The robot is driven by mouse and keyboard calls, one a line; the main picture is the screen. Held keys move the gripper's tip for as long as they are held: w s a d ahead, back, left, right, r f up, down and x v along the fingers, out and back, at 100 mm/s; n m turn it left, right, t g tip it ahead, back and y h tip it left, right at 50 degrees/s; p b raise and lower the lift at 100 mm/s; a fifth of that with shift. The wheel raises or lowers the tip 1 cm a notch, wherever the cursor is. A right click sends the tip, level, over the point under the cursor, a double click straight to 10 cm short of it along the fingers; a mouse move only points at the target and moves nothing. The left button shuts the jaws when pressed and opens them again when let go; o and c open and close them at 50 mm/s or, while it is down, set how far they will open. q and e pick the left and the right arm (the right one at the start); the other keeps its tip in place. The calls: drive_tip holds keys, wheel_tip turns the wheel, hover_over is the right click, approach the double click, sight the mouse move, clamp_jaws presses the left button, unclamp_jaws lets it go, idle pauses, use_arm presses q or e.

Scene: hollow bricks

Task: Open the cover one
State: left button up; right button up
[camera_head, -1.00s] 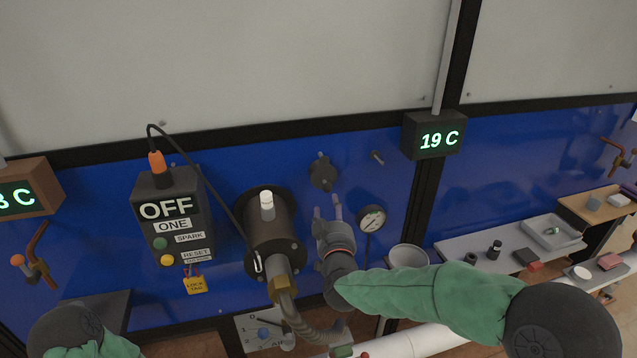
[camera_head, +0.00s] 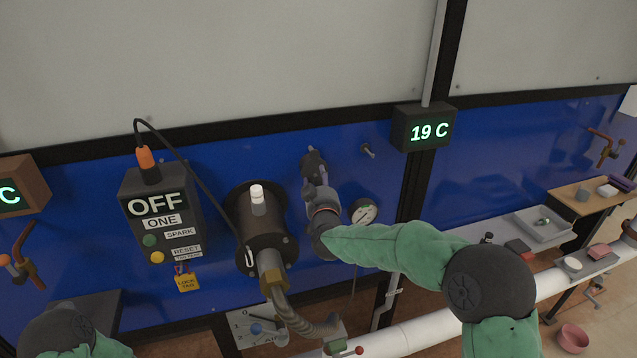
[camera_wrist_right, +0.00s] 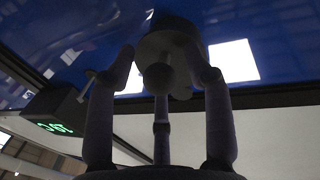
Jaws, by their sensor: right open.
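The cover of unit one is a small dark round disc with a knob (camera_head: 312,160) on the blue panel, to the right of the dark cylindrical burner (camera_head: 258,225). In the right wrist view the round cover (camera_wrist_right: 180,38) and its knob fill the upper middle. My right gripper (camera_head: 315,178) is at the cover, with its fingers open and spread around the knob. I cannot tell whether they touch it. The fingers partly hide the cover in the head view. Only a part of my left arm shows at the bottom left; its gripper is out of view.
A pressure gauge (camera_head: 363,212) sits right of my right gripper. A 19 C display (camera_head: 423,127) is further right. A hose (camera_head: 300,322) and white pipe (camera_head: 425,335) run below.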

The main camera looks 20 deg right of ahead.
clamp_jaws()
drive_tip(key=shift+d, duration=0.1)
drive_tip(key=d+r+n+t+y+b, duration=0.2)
drive_tip(key=d+r+n, duration=0.4)
drive_tip(key=n, duration=1.4)
drive_tip(key=shift+y+b, duration=0.8)
drive_tip(key=shift+b, duration=0.5)
drive_tip(key=shift+w+r+n, duration=0.1)
drive_tip(key=shift+r+n, duration=0.05)
drive_tip(key=shift+n, duration=0.15)
